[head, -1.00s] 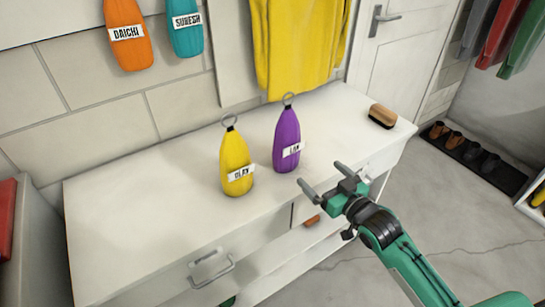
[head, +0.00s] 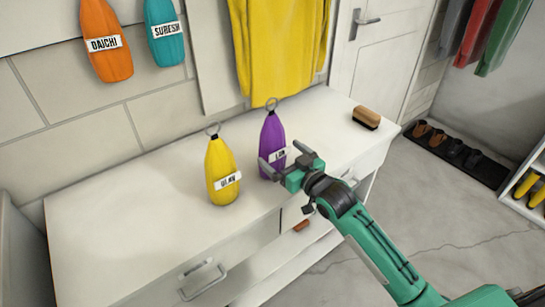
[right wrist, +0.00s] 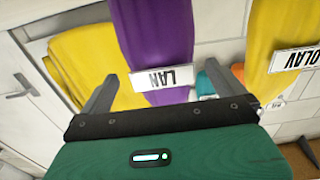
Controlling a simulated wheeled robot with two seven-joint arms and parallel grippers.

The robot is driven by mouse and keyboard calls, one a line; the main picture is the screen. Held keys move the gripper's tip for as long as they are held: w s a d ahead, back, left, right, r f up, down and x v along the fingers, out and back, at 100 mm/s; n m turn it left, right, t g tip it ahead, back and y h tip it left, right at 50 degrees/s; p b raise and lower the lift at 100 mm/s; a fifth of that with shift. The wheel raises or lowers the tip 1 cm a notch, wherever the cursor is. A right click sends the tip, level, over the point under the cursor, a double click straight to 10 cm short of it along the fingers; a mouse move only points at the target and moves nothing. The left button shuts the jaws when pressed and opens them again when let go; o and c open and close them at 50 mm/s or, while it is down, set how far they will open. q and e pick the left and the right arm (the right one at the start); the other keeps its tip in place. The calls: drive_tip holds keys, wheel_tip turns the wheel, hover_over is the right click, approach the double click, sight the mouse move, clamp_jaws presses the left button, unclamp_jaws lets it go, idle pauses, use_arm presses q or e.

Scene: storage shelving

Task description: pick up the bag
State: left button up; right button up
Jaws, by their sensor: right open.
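A purple bag (head: 271,141) with a ring on top and a name label stands upright on the white cabinet top. A yellow bag (head: 219,168) stands to its left. My right gripper (head: 283,162) is open in front of the purple bag, partly covering its label in the head view. In the right wrist view, the purple bag (right wrist: 155,40) fills the space beyond and between the open fingers, with its label reading LAN upside down. The yellow bag (right wrist: 285,35) is at the right there, labelled OLAV. I cannot tell whether the fingers touch the purple bag. My left gripper is not in view.
A wooden brush (head: 366,118) lies at the cabinet top's right end. Orange (head: 106,42) and teal (head: 164,32) bags hang on the wall beside a yellow garment (head: 284,45). The cabinet top (head: 120,215) is clear at the left.

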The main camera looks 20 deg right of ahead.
sight(273, 147)
drive_tip(key=x, duration=0.4)
drive_tip(key=shift+w+a, duration=0.15)
drive_tip(key=shift+w, duration=0.05)
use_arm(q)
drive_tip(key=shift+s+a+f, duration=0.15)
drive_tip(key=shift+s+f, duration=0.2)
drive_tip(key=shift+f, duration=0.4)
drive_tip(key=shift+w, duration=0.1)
use_arm(e)
drive_tip(key=shift+c, duration=1.3)
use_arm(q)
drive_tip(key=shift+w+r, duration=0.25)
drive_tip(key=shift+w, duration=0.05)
use_arm(e)
drive_tip(key=c, duration=1.1)
